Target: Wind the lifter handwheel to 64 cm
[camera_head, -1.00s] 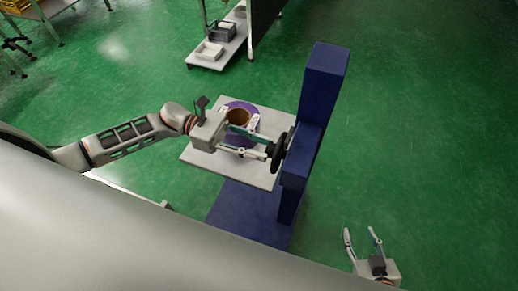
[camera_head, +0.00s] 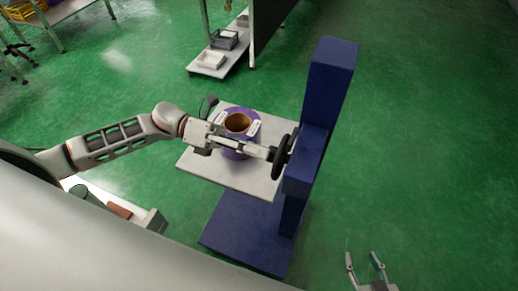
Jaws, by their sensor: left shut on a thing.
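The lifter is a dark blue column (camera_head: 330,85) with a dark blue base (camera_head: 245,235) and a light grey platform (camera_head: 235,178). The black handwheel (camera_head: 283,157) is on the column's left side, above the platform. My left gripper (camera_head: 268,153) reaches across the platform from the left and is shut on the handwheel's near-left part; its fingertips are partly hidden there. A purple roll (camera_head: 237,112) with a brown core stands on the platform, partly behind my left gripper. My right gripper (camera_head: 365,262) is open and empty at the bottom right, over the floor. No height reading is visible.
A low shelf cart (camera_head: 218,62) with grey and white bins stands at the back. A pale bench (camera_head: 120,208) with small items is at the lower left, partly hidden. The green floor right of the column is clear.

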